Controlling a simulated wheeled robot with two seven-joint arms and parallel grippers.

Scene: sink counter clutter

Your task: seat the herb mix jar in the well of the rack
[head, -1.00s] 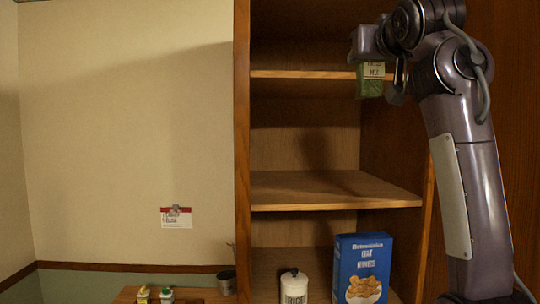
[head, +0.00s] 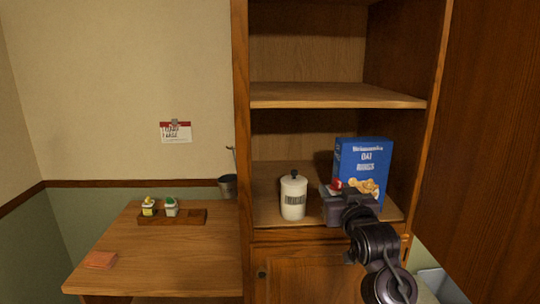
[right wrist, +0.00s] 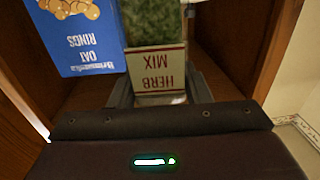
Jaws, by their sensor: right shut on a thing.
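The herb mix jar (right wrist: 157,60) has green contents and a white label edged in red, upside down in the right wrist view. My right gripper (right wrist: 160,92) is shut on it. In the head view my right gripper (head: 332,200) is over the lower cabinet shelf, in front of the blue box, and mostly hides the jar. The wooden rack (head: 187,222) lies on the table at left. Two small jars, one yellow-topped (head: 149,207) and one green-topped (head: 171,207), stand in its left and middle part; its right part looks empty. My left gripper is out of view.
A white rice canister (head: 293,197) stands left of my right gripper, close by. The blue oat rings box (head: 362,160) is behind it. The cabinet's left upright (head: 241,120) divides shelf from table. An orange cloth-like item (head: 101,260) lies at the table's front left.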

